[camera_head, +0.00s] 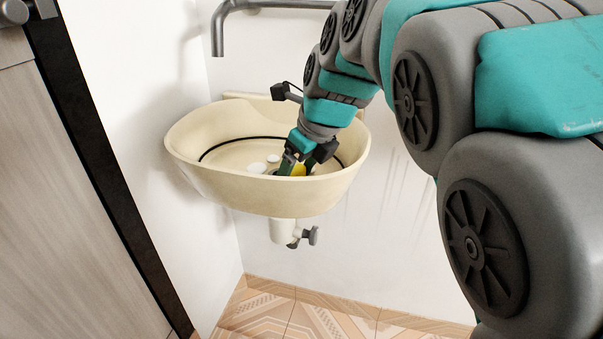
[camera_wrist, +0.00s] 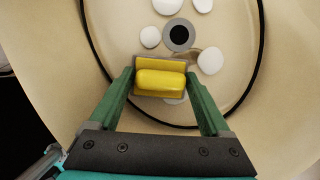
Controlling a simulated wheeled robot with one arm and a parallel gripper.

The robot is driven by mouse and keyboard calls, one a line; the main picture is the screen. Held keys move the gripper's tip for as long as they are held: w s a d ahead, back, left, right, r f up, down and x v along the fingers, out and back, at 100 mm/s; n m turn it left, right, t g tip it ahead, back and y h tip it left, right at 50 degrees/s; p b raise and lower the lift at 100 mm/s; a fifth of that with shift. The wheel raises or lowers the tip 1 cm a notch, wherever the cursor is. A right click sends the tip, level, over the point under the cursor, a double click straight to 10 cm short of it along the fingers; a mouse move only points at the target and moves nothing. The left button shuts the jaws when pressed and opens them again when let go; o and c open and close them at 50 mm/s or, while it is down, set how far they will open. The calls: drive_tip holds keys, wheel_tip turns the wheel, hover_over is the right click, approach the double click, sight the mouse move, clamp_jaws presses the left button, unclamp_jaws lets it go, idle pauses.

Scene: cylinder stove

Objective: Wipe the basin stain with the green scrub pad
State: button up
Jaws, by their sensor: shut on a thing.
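My gripper (camera_wrist: 160,84) is shut on a scrub pad (camera_wrist: 161,80), with a green finger at each of its sides. The pad shows a bright yellow block on a duller yellow base; no green face of it is visible. In the head view my gripper (camera_head: 298,168) reaches down inside the cream basin (camera_head: 250,192), and a bit of yellow pad (camera_head: 299,170) shows between the fingers. In the wrist view a faint brownish stain (camera_wrist: 190,54) lies just beyond the pad, beside the drain. I cannot tell whether the pad touches the basin floor.
Several white discs (camera_wrist: 209,61) lie around the grey-rimmed dark drain (camera_wrist: 179,35), one partly hidden under the pad. A black ring line (camera_wrist: 245,95) runs around the basin's inside. A grey faucet pipe (camera_head: 217,35) hangs above. White walls stand close behind and left.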

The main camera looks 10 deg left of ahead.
drive_tip(key=shift+w+d+f, duration=0.1)
drive_tip(key=shift+w+d, duration=0.05)
drive_tip(key=shift+w, duration=0.55)
drive_tip(key=shift+w+d, duration=0.1)
drive_tip(key=shift+w, duration=0.55)
drive_tip(key=shift+w+d+r, duration=0.1)
drive_tip(key=shift+w, duration=0.85)
drive_tip(key=shift+w+d+r, duration=0.1)
drive_tip(key=shift+w, duration=0.8)
drive_tip(key=shift+w+d, duration=0.15)
drive_tip(key=shift+w, duration=0.65)
drive_tip(key=shift+w+d, duration=0.1)
drive_tip(key=shift+w, duration=0.7)
drive_tip(key=shift+s, duration=0.2)
drive_tip(key=shift+s+a+f, duration=0.1)
drive_tip(key=shift+s+a, duration=0.05)
drive_tip(key=shift+s, duration=0.7)
drive_tip(key=shift+s+a+f, duration=0.1)
drive_tip(key=shift+s, duration=0.7)
drive_tip(key=shift+s+a+r, duration=0.1)
drive_tip(key=shift+s+a, duration=0.1)
drive_tip(key=shift+s, duration=1)
drive_tip(key=shift+s+a, duration=0.15)
drive_tip(key=shift+s, duration=0.75)
drive_tip(key=shift+s+a, duration=0.1)
drive_tip(key=shift+s, duration=0.8)
drive_tip(key=shift+f, duration=0.2)
